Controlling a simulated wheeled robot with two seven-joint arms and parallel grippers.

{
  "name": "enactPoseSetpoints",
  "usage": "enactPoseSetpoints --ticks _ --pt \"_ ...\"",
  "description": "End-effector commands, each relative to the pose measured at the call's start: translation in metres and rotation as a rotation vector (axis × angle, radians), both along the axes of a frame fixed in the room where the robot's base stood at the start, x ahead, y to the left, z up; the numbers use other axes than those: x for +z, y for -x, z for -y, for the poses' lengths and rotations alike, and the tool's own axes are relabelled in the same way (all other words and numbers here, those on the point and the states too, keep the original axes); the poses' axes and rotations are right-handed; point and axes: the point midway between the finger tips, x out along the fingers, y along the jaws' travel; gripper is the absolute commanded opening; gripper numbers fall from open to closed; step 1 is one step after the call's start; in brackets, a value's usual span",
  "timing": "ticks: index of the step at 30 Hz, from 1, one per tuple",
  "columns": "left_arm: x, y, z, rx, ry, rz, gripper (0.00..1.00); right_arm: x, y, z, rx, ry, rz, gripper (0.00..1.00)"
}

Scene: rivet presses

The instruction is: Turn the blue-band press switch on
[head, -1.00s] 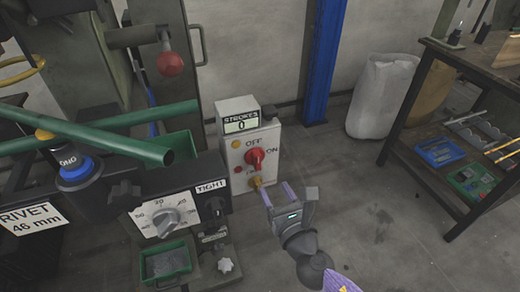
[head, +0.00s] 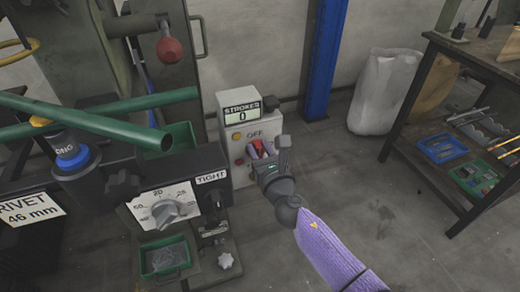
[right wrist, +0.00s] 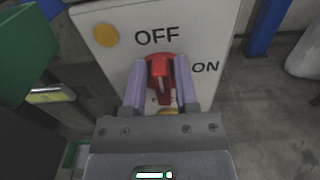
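The switch box (head: 238,150) stands beside the press with a blue band (head: 72,160). Its red rotary switch (head: 257,147) sits below the OFF mark, and in the right wrist view the red handle (right wrist: 160,68) stands upright, toward OFF, with ON to its right. My right gripper (head: 260,151) is at the front of the box. In the right wrist view, its purple fingers (right wrist: 160,80) straddle the red handle, one on each side, and look open, with small gaps. The lower part of the switch is partly hidden by the gripper. My left gripper is not in view.
A counter reading 0 (head: 241,114) tops the box. A yellow button (right wrist: 105,35) is left of OFF. The dial panel (head: 164,210) and a green tray (head: 166,257) are at the left. A shelf table (head: 455,200) stands right; the floor between is clear.

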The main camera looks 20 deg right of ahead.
Motion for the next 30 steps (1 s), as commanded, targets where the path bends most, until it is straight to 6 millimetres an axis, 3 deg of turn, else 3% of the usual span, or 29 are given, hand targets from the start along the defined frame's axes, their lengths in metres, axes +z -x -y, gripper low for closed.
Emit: enactPoseSetpoints --ticks 1,5,19,30 --pt "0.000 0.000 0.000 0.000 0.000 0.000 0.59 0.000 0.000 0.000 0.000 0.000 0.000 0.25" --pt "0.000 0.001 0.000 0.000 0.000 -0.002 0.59 0.000 0.000 0.000 0.000 0.000 0.000 0.00" --pt "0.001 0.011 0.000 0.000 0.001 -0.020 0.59 -0.001 0.000 0.001 0.000 -0.051 -0.003 0.00" --pt "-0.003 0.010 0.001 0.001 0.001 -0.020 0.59 -0.003 0.000 0.007 -0.001 -0.334 -0.012 0.00"
